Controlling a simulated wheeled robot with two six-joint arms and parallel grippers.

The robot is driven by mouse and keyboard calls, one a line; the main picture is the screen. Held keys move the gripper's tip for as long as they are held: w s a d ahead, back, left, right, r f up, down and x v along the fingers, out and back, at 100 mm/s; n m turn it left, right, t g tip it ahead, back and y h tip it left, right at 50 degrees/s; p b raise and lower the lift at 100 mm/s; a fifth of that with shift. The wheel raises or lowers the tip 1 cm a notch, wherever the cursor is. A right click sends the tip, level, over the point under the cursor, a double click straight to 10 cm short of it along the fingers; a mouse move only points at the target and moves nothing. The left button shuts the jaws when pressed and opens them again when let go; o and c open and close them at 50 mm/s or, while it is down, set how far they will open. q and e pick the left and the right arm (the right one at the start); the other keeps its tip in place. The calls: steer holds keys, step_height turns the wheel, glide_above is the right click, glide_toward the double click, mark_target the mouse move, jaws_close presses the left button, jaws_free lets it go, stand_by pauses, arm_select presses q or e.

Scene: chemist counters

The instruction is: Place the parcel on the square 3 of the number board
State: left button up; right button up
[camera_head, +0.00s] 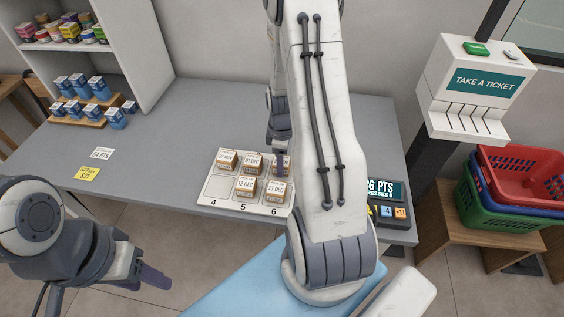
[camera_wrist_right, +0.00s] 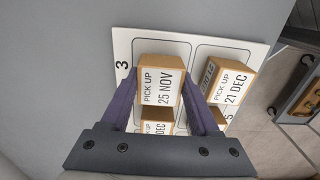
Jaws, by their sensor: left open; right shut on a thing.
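The number board (camera_head: 216,190) lies on the grey counter, with labels 4, 5 and 6 along its front edge. My right gripper (camera_head: 280,168) is over its back right corner. In the right wrist view my right gripper (camera_wrist_right: 160,100) is shut on a brown parcel (camera_wrist_right: 163,84) labelled 25 NOV, beside the printed 3. The parcel is over or on square 3; I cannot tell if it touches the board. In the head view it is hidden behind my gripper and arm. My left gripper (camera_head: 148,277) is open and empty, in front of the counter at the left.
Other parcels stand on the board: 17 NOV (camera_head: 227,160), 01 DEC (camera_head: 252,163), 12 DEC (camera_head: 245,188) and 21 DEC (camera_head: 275,193). Square 4 is bare. A ticket machine (camera_head: 474,85) and stacked baskets (camera_head: 510,190) are at the right.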

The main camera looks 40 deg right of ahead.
steer(key=shift+f, duration=0.4)
steer(key=shift+f, duration=0.1)
steer(key=o, duration=1.4)
steer(key=shift+o, duration=0.2)
step_height(320, 180, up, 12)
steer(key=s+a+r, duration=0.1)
steer(key=a+r, duration=0.2)
steer(key=a, duration=0.6)
steer(key=a+r, duration=0.2)
steer(key=a, duration=0.7)
steer(key=s+a+r+y, duration=0.1)
steer(key=s+a+r, duration=0.2)
steer(key=s+a, duration=1)
steer(key=shift+s+m, duration=0.4)
steer(key=shift+s, duration=0.8)
